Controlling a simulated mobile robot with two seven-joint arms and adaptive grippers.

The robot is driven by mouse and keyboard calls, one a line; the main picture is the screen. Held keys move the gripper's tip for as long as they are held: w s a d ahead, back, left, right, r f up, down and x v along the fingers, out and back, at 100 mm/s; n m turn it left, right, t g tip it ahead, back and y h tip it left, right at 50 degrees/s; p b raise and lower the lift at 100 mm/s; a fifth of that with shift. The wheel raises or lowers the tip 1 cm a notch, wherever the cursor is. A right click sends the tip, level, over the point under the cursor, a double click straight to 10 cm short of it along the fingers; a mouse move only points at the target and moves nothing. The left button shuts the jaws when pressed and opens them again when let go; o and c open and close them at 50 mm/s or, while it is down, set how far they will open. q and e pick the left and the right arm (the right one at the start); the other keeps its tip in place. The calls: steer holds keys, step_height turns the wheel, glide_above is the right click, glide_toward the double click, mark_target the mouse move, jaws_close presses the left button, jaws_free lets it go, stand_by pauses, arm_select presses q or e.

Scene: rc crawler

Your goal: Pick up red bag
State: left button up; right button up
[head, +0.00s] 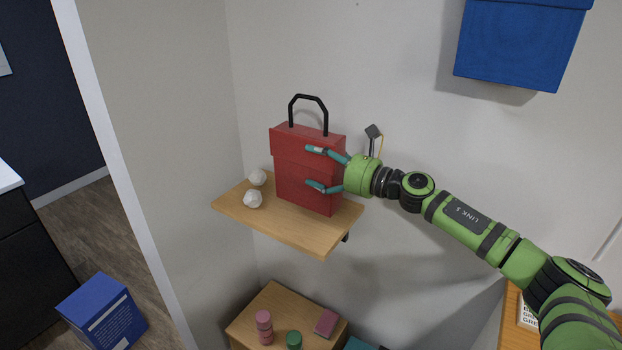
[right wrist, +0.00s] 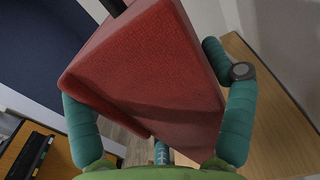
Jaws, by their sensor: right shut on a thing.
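The red bag (head: 308,182) is a boxy red case with a black handle on top. It stands upright on the wooden wall shelf (head: 290,237) in the head view. My right gripper (head: 315,168) reaches in from the right, with its teal fingers on the bag's side. I cannot tell whether the bag's base is lifted off the shelf. My left gripper is not in view.
Two white faceted balls (head: 255,190) sit on the shelf left of the bag. A blue box (head: 520,42) is high on the wall at right. Below is a wooden surface (head: 262,303) with a pink bottle (head: 264,327) and a green one (head: 293,340). Another blue box (head: 103,312) stands lower left.

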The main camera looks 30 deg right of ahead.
mark_target(343, 145)
steer(key=s+d+r+b, duration=0.1)
steer(key=s+d, duration=0.1)
steer(key=s+d+r+b, duration=0.3)
steer(key=s+d+b, duration=0.1)
steer(key=shift+s+r, duration=0.3)
steer(key=shift+s, duration=0.05)
steer(key=shift+s+d+r+b, duration=0.2)
steer(key=shift+s+r+b, duration=0.2)
steer(key=shift+r, duration=0.2)
steer(key=shift+f, duration=0.1)
